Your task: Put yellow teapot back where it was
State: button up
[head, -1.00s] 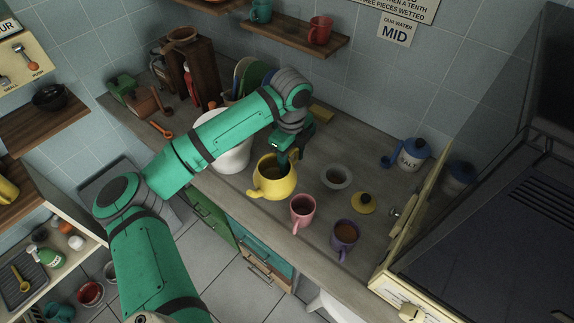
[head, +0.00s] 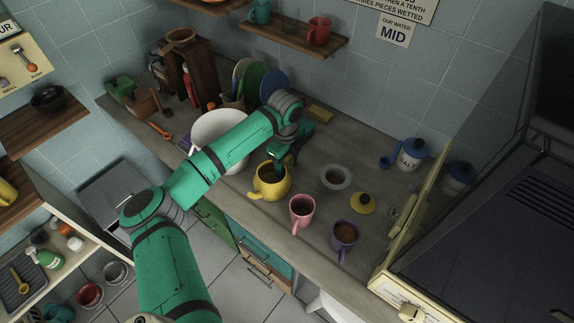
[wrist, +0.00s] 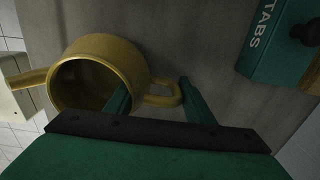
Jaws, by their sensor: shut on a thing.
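The yellow teapot (head: 268,190) is near the counter's front edge, left of the pink mug, in the head view. Its lid is off and its inside looks dark. In the wrist view the teapot (wrist: 128,58) shows its open top, with its spout to the left and its loop handle between my fingers. My gripper (wrist: 160,98) is shut on that handle; it also shows in the head view (head: 284,163). A yellow lid with a dark knob (head: 363,204) lies on the counter to the right. I cannot tell whether the teapot touches the counter.
A pink mug (head: 301,213) and a purple mug (head: 344,236) stand right of the teapot, near a white saucer-like dish (head: 335,178). A white bowl (head: 207,128) is close on the left. A teal TABS box (wrist: 270,45) shows in the wrist view.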

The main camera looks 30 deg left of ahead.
jog(key=o, duration=1.4)
jog(key=shift+w+f, duration=0.1)
jog(key=o, duration=0.3)
jog(key=shift+s, duration=0.2)
notch_tip(320, 180, up, 12)
jog(key=shift+s+r, duration=0.1)
jog(key=shift+r, duration=0.05)
